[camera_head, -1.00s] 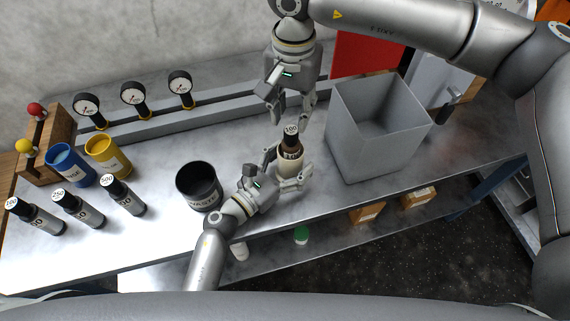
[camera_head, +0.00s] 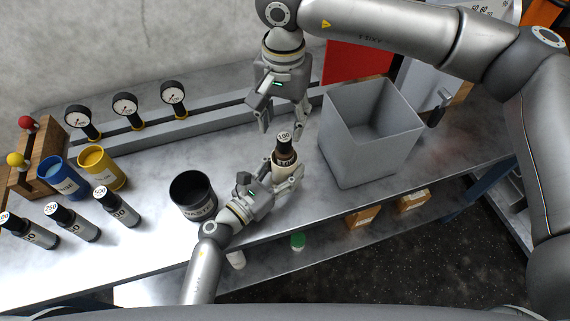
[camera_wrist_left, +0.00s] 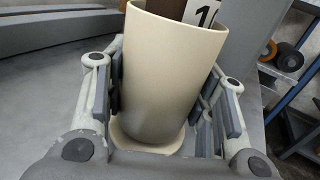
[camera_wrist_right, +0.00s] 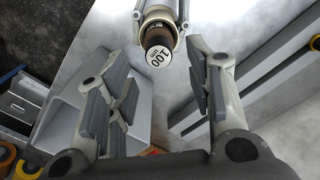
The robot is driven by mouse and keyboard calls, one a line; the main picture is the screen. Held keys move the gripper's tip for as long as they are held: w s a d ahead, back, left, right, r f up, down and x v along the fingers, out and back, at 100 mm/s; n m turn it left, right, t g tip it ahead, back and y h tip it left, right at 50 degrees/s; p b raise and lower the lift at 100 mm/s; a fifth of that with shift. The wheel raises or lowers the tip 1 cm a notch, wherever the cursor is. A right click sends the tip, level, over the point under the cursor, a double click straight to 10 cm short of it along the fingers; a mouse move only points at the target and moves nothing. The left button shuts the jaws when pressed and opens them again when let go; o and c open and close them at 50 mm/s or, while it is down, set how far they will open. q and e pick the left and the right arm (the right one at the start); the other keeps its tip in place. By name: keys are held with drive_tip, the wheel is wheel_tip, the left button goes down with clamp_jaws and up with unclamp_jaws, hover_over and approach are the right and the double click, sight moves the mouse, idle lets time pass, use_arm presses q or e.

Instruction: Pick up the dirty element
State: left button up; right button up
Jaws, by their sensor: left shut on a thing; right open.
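A brown cylindrical element (camera_head: 285,156) with a dark cap and a round white label reading 100 stands in a cream cup (camera_head: 285,171). The label also shows in the right wrist view (camera_wrist_right: 159,58). My left gripper (camera_head: 272,179) is shut on the cream cup, its fingers on either side of the wall, as the left wrist view shows (camera_wrist_left: 160,100). The cup's lower part is partly hidden by the fingers. My right gripper (camera_head: 285,122) is open and empty, just above the cap and apart from it; its spread fingers show in the right wrist view (camera_wrist_right: 160,95).
A black waste cup (camera_head: 193,196) stands left of my left gripper. A large grey open bin (camera_head: 365,150) stands to the right. Blue (camera_head: 62,180) and yellow (camera_head: 103,170) cups, several black-capped labelled elements (camera_head: 117,207) and gauges (camera_head: 126,106) are at the left.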

drive_tip(key=shift+o, duration=0.6)
drive_tip(key=s+a+f+g+y, duration=0.1)
drive_tip(key=s+a+f+y, duration=0.1)
drive_tip(key=s+a+f, duration=0.1)
drive_tip(key=shift+s+a+n+g, duration=0.3)
drive_tip(key=shift+s+a+n, duration=0.1)
drive_tip(key=shift+s+a, duration=0.2)
drive_tip(key=s+a+r+m+g+y, duration=0.2)
drive_tip(key=s+a+g+y, duration=0.2)
drive_tip(key=s+a+y, duration=0.7)
drive_tip(key=r+m+t+y, duration=0.2)
drive_tip(key=m+y, duration=0.2)
drive_tip(key=y, duration=0.1)
drive_tip(key=m+t+h, duration=0.8)
drive_tip(key=m+t, duration=1.1)
drive_tip(key=m, duration=0.1)
approach(288, 151)
drive_tip(key=shift+f+x, duration=0.2)
drive_tip(key=shift+x, duration=1.4)
drive_tip(key=shift+f+x, duration=0.2)
drive_tip(key=shift+x, duration=1.4)
drive_tip(key=shift+r+x, duration=0.2)
drive_tip(key=shift+x, duration=0.8)
drive_tip(key=shift+r+x, duration=0.2)
drive_tip(key=shift+x, duration=0.75)
drive_tip(key=shift+w+a, duration=0.35)
drive_tip(key=shift+w, duration=0.25)
